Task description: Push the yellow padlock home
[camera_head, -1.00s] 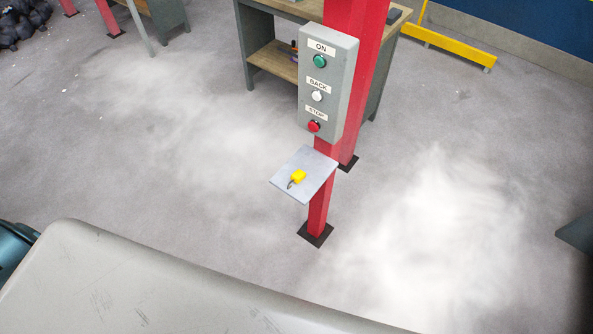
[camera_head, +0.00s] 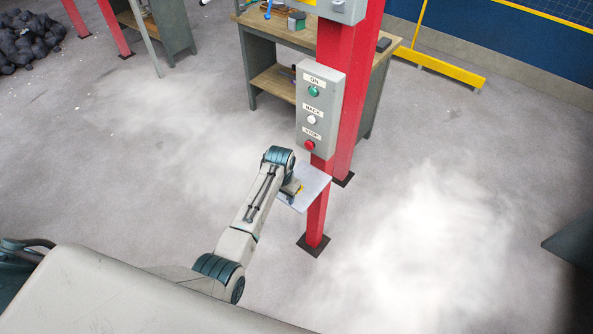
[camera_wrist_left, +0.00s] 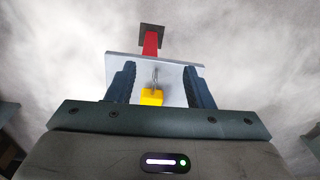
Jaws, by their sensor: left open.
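The yellow padlock (camera_wrist_left: 151,97) lies on the small grey shelf (camera_wrist_left: 183,73), between the two dark fingers of my left gripper (camera_wrist_left: 158,88) in the left wrist view. Its metal shackle points away from the gripper, and there is a gap on each side of the body. In the head view my left gripper (camera_head: 292,188) is over the shelf (camera_head: 312,190), and only a sliver of the padlock (camera_head: 299,189) shows beside it. The left gripper is open. My right gripper is not in view.
A grey control box (camera_head: 319,110) with green, white and red buttons hangs on the red post (camera_head: 318,215) just above the shelf. A workbench (camera_head: 275,40) stands behind.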

